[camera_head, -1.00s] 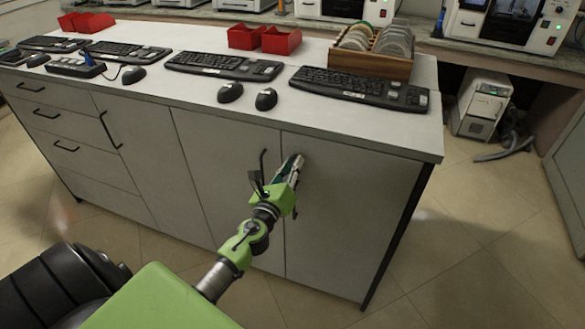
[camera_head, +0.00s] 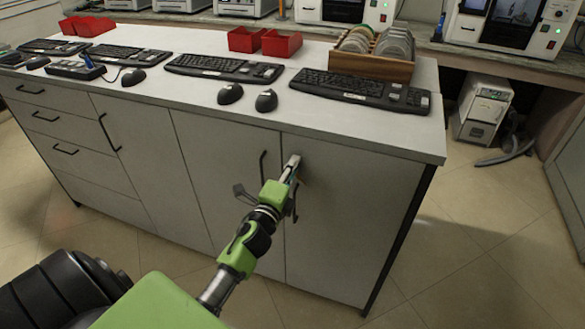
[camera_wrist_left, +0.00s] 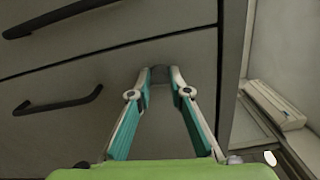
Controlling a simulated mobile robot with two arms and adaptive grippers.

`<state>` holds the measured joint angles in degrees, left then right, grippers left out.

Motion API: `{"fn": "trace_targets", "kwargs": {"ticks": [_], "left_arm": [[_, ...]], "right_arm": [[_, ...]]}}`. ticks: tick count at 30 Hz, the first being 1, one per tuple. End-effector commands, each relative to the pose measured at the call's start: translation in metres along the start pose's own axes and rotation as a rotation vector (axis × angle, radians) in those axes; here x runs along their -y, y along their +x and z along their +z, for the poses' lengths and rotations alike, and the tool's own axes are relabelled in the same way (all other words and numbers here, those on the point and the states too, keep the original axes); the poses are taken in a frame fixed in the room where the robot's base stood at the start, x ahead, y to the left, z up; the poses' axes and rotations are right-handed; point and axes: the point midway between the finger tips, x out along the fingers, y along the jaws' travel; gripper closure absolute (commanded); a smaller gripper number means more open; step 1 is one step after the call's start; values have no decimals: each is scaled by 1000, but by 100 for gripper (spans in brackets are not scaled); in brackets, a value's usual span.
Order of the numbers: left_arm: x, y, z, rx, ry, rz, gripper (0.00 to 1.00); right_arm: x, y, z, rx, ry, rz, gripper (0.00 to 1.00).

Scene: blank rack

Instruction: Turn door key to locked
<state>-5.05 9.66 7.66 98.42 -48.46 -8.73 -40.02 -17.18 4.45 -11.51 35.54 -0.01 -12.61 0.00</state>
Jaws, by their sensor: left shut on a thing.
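My left gripper (camera_head: 291,165) is at the upper left part of the right cabinet door (camera_head: 350,210), close to the gap between two doors. In the left wrist view its two fingers come together (camera_wrist_left: 160,80) on a small dark grey key (camera_wrist_left: 160,74) against the door face. The fingers cover most of the key, so its angle is hard to tell. In the head view the key is hidden by the gripper. My right gripper is not in view.
A black handle (camera_head: 263,168) on the neighbouring door stands just left of my gripper. The worktop (camera_head: 215,105) above holds keyboards, mice, red bins (camera_head: 281,43) and a wooden rack (camera_head: 372,68).

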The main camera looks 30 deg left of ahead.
Motion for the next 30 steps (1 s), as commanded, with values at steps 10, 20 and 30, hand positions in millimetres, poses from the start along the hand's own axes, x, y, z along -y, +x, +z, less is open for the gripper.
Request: {"fn": "trace_targets", "kwargs": {"ticks": [10,20,30], "left_arm": [[0,0,0,0,-140,0,100],[-1,0,0,0,-166,1,100],[-1,0,0,0,-164,1,65]], "right_arm": [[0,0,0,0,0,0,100],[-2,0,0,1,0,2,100],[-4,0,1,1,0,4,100]]}}
